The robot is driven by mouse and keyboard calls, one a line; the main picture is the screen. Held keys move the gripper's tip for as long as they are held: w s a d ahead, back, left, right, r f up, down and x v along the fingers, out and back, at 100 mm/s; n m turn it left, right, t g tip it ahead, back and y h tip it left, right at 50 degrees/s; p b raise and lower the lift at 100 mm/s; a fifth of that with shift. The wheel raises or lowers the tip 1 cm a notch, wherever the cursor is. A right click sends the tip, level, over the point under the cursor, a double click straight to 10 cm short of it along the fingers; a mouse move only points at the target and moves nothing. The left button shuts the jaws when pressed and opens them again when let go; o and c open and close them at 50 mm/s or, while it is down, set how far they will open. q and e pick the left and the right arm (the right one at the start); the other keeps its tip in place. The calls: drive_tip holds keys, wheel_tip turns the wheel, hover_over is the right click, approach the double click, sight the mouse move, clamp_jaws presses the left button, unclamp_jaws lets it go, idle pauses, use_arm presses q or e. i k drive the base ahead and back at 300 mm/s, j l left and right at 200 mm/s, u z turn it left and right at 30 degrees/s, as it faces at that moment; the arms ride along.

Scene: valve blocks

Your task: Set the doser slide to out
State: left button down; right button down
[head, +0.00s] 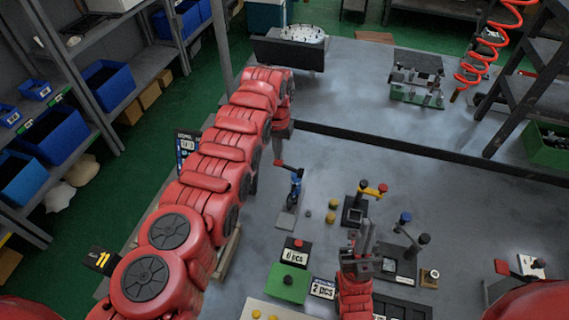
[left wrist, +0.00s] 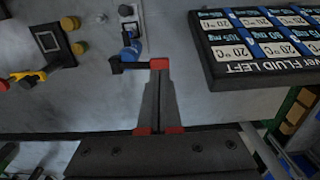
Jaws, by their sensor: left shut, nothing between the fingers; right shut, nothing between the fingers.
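No part is legibly marked as the doser slide, so I cannot tell which fixture it is. A blue valve body (head: 295,187) stands on a grey plate, with a black arm and red lever end (head: 281,163). In the left wrist view the red end (left wrist: 160,64) is right at my fingertips. My left gripper (head: 281,150) is shut and empty, pointing down there; its fingers also show in the left wrist view (left wrist: 160,85). My right gripper (head: 366,230) is shut and empty, among the fixtures at front centre. It partly hides what is behind it.
A fixture with a red and yellow handle (head: 373,189) and one with blue and black knobs (head: 405,218) flank my right gripper. A label board (left wrist: 262,45) is near my left gripper.

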sight(290, 207)
drive_tip(key=k, duration=1)
